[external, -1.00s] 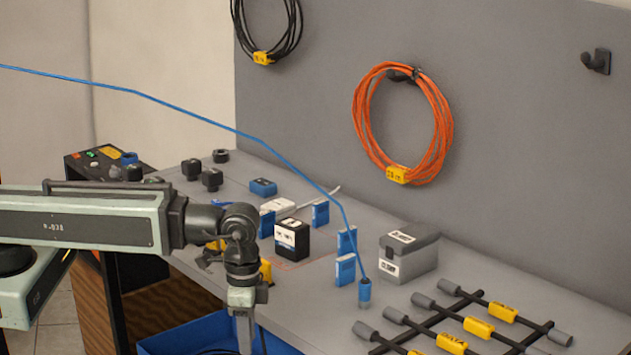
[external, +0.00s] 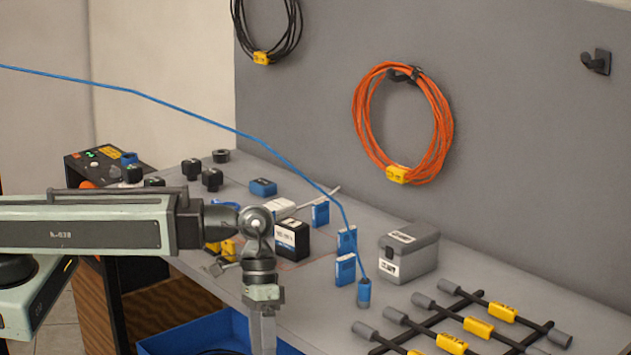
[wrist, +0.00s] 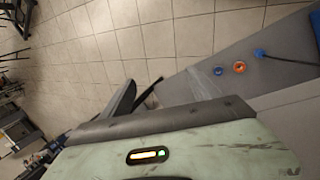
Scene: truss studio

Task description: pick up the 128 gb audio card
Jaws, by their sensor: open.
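Several small blue cards with pale labels stand upright on the grey table in the external view: one blue card (external: 320,212) at the back, a second blue card (external: 346,239), and a third blue card (external: 345,269) nearer the front. Their labels are too small to read, so I cannot tell which is the 128 gb audio card. My gripper (external: 263,335) points down at the table's front side, left of and apart from these cards. It is open, with nothing seen in it; its tips run near the picture's lower edge.
A black box (external: 292,240) with a white label stands behind my wrist. A blue bin (external: 190,338) is below the table edge. The wrist view shows mostly tiled floor (wrist: 180,40).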

